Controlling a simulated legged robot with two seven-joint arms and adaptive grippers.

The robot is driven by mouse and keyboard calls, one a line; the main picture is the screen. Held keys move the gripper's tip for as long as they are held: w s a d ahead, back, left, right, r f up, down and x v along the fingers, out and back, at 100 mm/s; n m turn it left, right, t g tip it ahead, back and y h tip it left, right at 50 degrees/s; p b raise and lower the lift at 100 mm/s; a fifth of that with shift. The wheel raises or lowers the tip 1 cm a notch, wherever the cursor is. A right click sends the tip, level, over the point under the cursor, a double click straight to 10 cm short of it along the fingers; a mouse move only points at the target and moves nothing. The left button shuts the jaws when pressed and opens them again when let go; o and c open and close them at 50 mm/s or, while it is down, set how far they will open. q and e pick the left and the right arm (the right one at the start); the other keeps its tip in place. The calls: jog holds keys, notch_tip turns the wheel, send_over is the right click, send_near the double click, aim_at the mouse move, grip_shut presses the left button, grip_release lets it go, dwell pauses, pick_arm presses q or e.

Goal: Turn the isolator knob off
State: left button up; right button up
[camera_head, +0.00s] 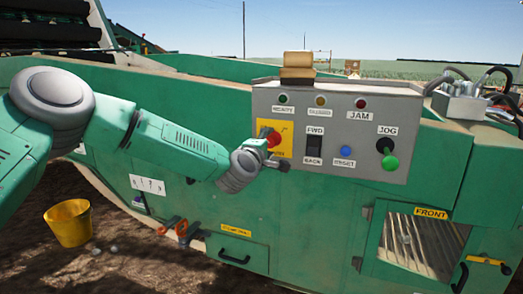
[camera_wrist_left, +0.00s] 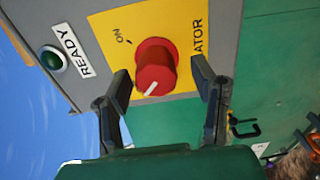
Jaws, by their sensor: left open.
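The isolator knob (camera_head: 273,139) is red and sits on a yellow plate (camera_head: 285,130) at the left of the grey control panel (camera_head: 350,105). In the left wrist view the knob (camera_wrist_left: 154,68) shows with a white mark at its lower edge, pointing away from the word ON on the yellow plate (camera_wrist_left: 112,22). My left gripper (camera_head: 272,158) is at the plate. In the left wrist view its two fingers (camera_wrist_left: 160,90) are spread, one on each side of the knob, with gaps between. I cannot tell its exact depth from the knob. My right gripper is not in view.
The panel also carries a black FWD/BACK switch (camera_head: 314,145), a blue RESET button (camera_head: 346,151) and a green JOG lever (camera_head: 390,161). Indicator lamps line its top. A yellow bucket (camera_head: 69,222) stands on the ground at left. A cardboard-coloured block (camera_head: 298,68) sits on the panel.

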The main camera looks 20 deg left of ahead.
pick_arm(q)
jog(key=s, duration=1.1)
jog(key=shift+s+a, duration=0.2)
jog(key=shift+a, duration=0.15)
jog(key=shift+f, duration=0.1)
jog(key=s+d+f+m+g+h+p, duration=0.1)
jog(key=s+d+f+m+g+p, duration=0.2)
jog(key=s+f, duration=0.4)
jog(key=s+d+f+m+g+h+p, duration=0.1)
jog(key=s+f+m+g, duration=0.25)
jog(key=s+f, duration=0.4)
jog(key=s+d+f+m+g+p, duration=0.2)
jog(key=s+f+m+g+p, duration=0.15)
jog(key=f, duration=0.55)
jog(key=s+a+f+m+g+y+p, duration=0.1)
jog(key=s+a+m+g, duration=0.1)
jog(key=s, duration=0.7)
jog(key=s+a+f+m+g+p, duration=0.1)
jog(key=s+a+f+m+g, duration=0.1)
jog(key=s, duration=0.7)
jog(key=s+a+f+m+g+y+p, duration=0.1)
jog(key=s+a+f+m+g+p, duration=0.1)
jog(key=s+a, duration=0.4)
jog(key=s+m+g, duration=0.1)
jog(key=s+m, duration=0.1)
jog(key=s, duration=0.1)
jog(key=shift+f+y, duration=0.25)
jog(key=shift+y, duration=0.05)
